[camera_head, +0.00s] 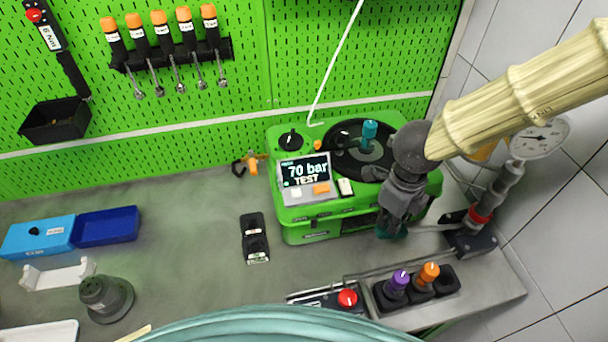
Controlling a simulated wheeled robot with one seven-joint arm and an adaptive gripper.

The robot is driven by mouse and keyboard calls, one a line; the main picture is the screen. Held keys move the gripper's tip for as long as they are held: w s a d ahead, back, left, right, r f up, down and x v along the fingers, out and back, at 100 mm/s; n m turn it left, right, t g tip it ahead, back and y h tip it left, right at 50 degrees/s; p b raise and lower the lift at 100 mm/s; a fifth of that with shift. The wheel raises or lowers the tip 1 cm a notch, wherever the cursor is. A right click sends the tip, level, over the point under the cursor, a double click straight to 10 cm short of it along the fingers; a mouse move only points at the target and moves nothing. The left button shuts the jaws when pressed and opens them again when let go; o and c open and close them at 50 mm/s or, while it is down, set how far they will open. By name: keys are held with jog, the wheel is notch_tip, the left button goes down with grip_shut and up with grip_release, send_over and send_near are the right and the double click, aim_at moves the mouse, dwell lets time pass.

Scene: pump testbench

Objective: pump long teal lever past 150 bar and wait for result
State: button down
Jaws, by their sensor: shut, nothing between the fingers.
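The green pump testbench (312,233) stands on the grey bench against the pegboard. Its screen (304,173) reads "70 bar" and "TEST". My gripper (392,222) is shut and points down at the testbench's front right side.
A teal knob (369,134) stands on the testbench's round black top. A black holder with a purple tool (398,283) and an orange tool (428,273), and a red-button box (347,298), sit in front. Blue trays (106,227) lie at left. The middle bench is mostly clear.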

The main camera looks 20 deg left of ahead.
notch_tip(320, 180, down, 7)
jog(key=b, duration=0.3)
jog(key=shift+s+a+r, duration=0.15)
jog(key=shift+s+a, duration=0.1)
jog(key=shift+a, duration=0.1)
dwell(1.1)
jog(key=shift+r, duration=0.15)
jog(key=r+p, duration=0.4)
jog(key=p, duration=0.1)
jog(key=r+p, duration=0.2)
jog(key=shift+w+d+r+p, duration=0.2)
jog(key=shift+d+r+p, duration=0.1)
jog(key=shift+d, duration=0.05)
jog(key=shift+f, duration=0.15)
dwell(0.4)
